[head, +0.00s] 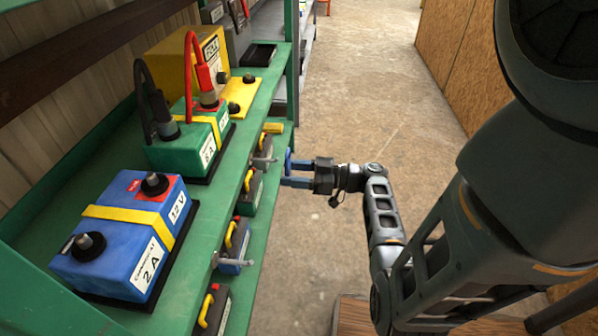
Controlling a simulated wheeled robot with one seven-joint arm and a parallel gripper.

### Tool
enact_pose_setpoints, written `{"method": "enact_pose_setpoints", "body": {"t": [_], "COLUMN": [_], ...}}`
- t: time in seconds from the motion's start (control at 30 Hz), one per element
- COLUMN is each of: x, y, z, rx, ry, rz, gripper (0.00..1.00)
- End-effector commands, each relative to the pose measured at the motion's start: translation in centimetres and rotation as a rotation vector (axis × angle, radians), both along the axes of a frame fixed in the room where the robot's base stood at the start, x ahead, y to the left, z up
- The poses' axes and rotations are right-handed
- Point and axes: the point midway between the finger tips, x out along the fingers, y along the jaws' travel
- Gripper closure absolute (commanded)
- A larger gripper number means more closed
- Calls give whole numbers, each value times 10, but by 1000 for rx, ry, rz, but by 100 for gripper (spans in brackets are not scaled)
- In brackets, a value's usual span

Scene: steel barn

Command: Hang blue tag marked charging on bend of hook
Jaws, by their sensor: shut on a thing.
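My gripper (289,173) reaches left toward the green shelf edge, its two blue-grey fingers shut on a small blue tag (288,158). The tag shows as a narrow upright blue shape at the fingertips; its writing cannot be read. A grey metal hook (265,160) sticks out from the shelf edge just left of the tag. A small gap seems to separate them, but I cannot tell the depth. A second grey hook (231,262) sticks out of the same edge nearer to me. Neither hook carries a visible tag.
The green shelf (115,186) holds a blue battery (125,225), a green battery (190,146) with black and red clamps, and a yellow battery (190,52). Several more batteries stand on the lower shelf. The concrete floor (370,90) beside the shelf is clear.

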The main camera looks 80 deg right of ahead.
Motion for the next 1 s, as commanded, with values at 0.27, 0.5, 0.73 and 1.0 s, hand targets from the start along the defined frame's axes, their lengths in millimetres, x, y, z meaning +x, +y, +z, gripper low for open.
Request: {"method": "enact_pose_setpoints", "body": {"t": [0.27, 0.5, 0.73, 1.0], "x": [16, 28, 41, 52], "y": [1, 2, 3, 4], "z": [-1, -2, -2, -12], "rx": [0, 0, -1, -2], "ry": [0, 0, -1, 0], "rz": [1, 1, 1, 1], "gripper": [63, 63, 63, 63]}}
